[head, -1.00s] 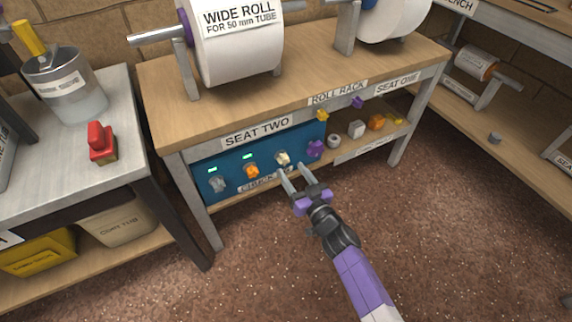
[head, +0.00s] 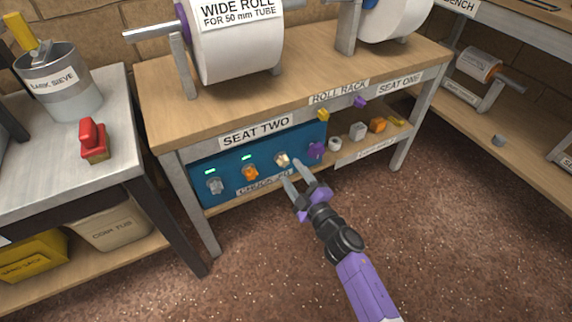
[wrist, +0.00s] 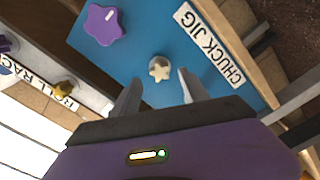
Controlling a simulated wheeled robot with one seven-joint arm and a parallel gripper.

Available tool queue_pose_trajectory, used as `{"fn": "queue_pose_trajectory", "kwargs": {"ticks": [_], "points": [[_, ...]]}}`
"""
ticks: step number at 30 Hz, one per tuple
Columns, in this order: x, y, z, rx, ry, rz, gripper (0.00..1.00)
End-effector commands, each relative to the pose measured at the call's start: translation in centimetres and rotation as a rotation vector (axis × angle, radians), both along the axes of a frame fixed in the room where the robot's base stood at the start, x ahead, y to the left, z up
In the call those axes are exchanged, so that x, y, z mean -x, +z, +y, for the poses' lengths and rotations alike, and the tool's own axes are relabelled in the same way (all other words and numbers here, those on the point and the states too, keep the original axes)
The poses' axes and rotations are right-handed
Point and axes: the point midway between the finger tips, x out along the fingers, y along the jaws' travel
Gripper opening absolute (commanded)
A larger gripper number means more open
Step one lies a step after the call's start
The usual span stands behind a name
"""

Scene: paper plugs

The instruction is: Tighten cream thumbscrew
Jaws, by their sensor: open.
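The cream thumbscrew (head: 283,160) is on the blue chuck jig panel (head: 225,187) under the seat two label. In the wrist view the thumbscrew (wrist: 160,69) shows a star-shaped cream head on a pale round base. My gripper (head: 299,172) is open in front of the panel, just below and to the right of the thumbscrew in the head view. In the wrist view my two fingers (wrist: 158,86) point toward the panel, and the thumbscrew shows between and beyond their tips. No contact is visible.
A purple star knob (wrist: 104,24) is beside the cream one on the panel. A grey knob (head: 215,185) and an orange knob (head: 250,173) sit to its left, with green lights above them. The bench's wooden top (head: 200,115) overhangs the panel. Open floor lies in front.

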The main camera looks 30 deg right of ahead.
Motion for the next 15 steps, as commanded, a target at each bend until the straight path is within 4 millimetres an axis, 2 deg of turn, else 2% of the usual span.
{"fn": "queue_pose_trajectory", "kwargs": {"ticks": [6,15], "points": [[-0.2,0.1,0.0,-0.001,0.001,-0.001,0.53],[-1.6,0.1,0.0,-0.003,0.0,-0.001,0.53]]}}
